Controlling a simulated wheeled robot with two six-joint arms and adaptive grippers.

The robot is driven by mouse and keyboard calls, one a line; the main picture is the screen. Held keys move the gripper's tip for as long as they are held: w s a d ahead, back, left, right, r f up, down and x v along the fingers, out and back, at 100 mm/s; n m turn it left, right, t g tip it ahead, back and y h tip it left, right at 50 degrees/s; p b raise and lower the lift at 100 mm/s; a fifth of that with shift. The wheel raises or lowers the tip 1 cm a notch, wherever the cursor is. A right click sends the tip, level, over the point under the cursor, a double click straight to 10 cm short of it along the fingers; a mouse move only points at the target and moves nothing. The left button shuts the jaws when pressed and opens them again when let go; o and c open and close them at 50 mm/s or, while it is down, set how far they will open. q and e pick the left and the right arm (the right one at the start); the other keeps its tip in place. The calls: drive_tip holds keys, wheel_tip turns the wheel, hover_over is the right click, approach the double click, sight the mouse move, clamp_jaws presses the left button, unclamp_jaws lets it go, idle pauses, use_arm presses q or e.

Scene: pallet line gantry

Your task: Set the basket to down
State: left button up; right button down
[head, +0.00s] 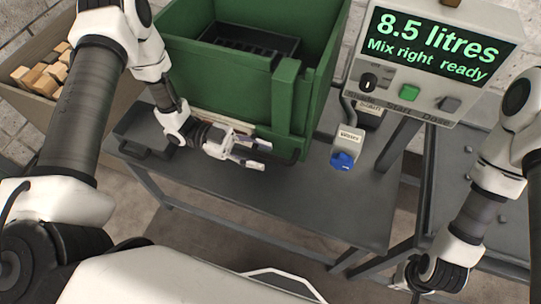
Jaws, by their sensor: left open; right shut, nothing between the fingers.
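A black basket (243,40) with slots sits inside the green open-topped tank (291,97); its lower part is hidden by the tank's front wall. My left gripper (264,154) is open and empty, in front of the tank's lower front edge, its fingers pointing right. A dark bar (297,157) shows just right of its fingertips; I cannot tell whether they touch. My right gripper (418,286) is low at the bottom right, away from the tank, shut and empty, partly cut off by the frame.
A control box (440,50) reads "8.5 litres, Mix right ready" and has a black knob, a green button and a grey button. A blue knob (344,161) sits right of the tank. The grey table (330,205) is clear in front. A crate (40,105) of wooden blocks stands left.

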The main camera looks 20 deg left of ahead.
use_arm(q)
drive_tip(key=a, duration=0.8)
drive_tip(key=shift+w+a, duration=0.15)
drive_tip(key=shift+a, duration=0.15)
